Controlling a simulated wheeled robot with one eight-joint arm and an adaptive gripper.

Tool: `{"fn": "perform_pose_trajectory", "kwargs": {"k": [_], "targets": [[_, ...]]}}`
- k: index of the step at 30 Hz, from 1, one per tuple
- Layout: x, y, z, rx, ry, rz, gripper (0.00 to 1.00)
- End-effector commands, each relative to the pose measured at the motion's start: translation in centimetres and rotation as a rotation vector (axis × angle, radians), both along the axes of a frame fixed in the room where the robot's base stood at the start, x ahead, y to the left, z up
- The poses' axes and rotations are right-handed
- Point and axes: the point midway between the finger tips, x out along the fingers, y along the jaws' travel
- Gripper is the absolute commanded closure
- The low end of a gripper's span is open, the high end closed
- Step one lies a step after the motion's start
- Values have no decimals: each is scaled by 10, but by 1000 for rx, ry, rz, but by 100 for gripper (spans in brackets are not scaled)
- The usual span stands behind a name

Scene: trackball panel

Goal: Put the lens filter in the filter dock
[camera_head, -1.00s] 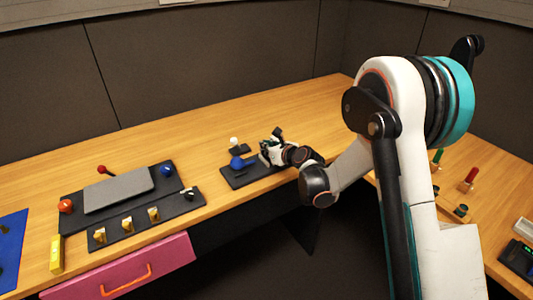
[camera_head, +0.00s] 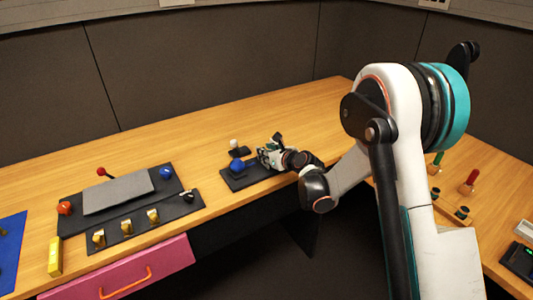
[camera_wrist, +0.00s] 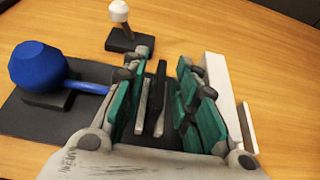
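My gripper (camera_wrist: 162,105) is low over the right end of a small black panel (camera_wrist: 25,115), its teal fingers apart. Between the fingers stand thin upright dark and pale grey pieces (camera_wrist: 155,85); I cannot tell whether they are the lens filter, the filter dock or a fixture, and neither finger clearly presses on them. A white upright slab (camera_wrist: 224,85) stands just right of the right finger. No piece can be named with certainty as the lens filter or the filter dock. In the head view my gripper (camera_head: 268,156) hides the panel's right end.
A blue knob (camera_wrist: 38,68) lies close left of my gripper, with a white-topped stick (camera_wrist: 119,12) behind. Left are a grey-topped panel (camera_head: 118,190), yellow switches (camera_head: 126,226) and a pink drawer (camera_head: 130,272). Red (camera_head: 470,178) and green pegs stand on the right desk. The back desk is clear.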

Motion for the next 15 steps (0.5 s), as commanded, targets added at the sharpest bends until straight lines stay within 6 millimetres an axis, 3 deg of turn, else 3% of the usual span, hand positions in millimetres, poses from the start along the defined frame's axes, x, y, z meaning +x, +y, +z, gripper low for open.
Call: {"fn": "perform_pose_trajectory", "kwargs": {"k": [15], "targets": [[-73,-50,38,0,0,-2,73]]}}
